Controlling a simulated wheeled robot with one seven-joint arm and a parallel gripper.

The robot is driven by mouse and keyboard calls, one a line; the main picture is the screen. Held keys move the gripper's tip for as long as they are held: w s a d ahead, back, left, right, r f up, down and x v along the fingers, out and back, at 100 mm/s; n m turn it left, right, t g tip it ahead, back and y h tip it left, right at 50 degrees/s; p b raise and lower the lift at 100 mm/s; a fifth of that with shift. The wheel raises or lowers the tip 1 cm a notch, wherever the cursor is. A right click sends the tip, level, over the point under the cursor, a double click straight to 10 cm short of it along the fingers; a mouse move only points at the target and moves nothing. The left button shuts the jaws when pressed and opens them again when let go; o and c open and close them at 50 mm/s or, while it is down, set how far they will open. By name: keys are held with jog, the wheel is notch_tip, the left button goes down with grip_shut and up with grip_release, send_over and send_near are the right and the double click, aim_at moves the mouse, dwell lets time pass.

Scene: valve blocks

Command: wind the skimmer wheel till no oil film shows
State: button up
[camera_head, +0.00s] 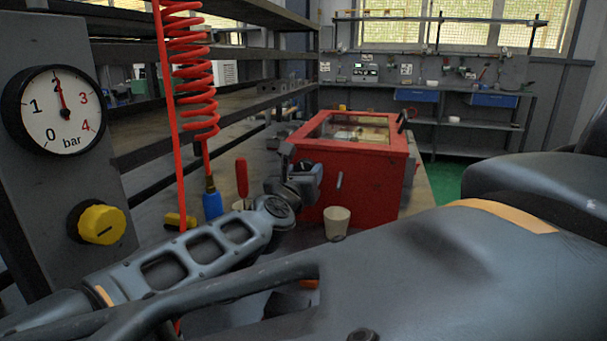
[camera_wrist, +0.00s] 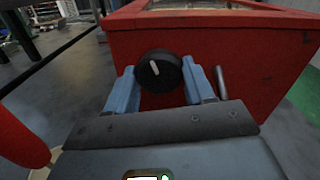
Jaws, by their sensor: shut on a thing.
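The red tank (camera_head: 345,178) stands on the bench and has a glazed top (camera_head: 350,130). A pale yellowish patch shows under the glass, but I cannot tell if it is oil film. In the wrist view, a black round wheel (camera_wrist: 159,70) with a white mark sits on the tank's front wall (camera_wrist: 255,55). My gripper (camera_wrist: 160,80) has its two blue fingers on either side of the wheel, closed on it. In the head view, my gripper (camera_head: 301,180) is at the tank's front left, and it hides the wheel there.
A pale cup (camera_head: 337,222) stands before the tank, near a thin metal rod (camera_head: 339,182). A red handle (camera_head: 242,178) stands left of my gripper. A red coiled hose (camera_head: 195,85) hangs at left. A gauge (camera_head: 58,110) reads about 2 bar above a yellow knob (camera_head: 102,224).

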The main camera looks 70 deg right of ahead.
jog(key=shift+s+f, duration=0.1)
jog(key=shift+f, duration=0.1)
jog(key=o, duration=1)
jog(key=shift+r, duration=0.1)
jog(key=shift+a, duration=0.1)
jog(key=shift+s+a+b, duration=0.2)
jog(key=shift+a+b, duration=1.8)
jog(key=shift+a, duration=1.8)
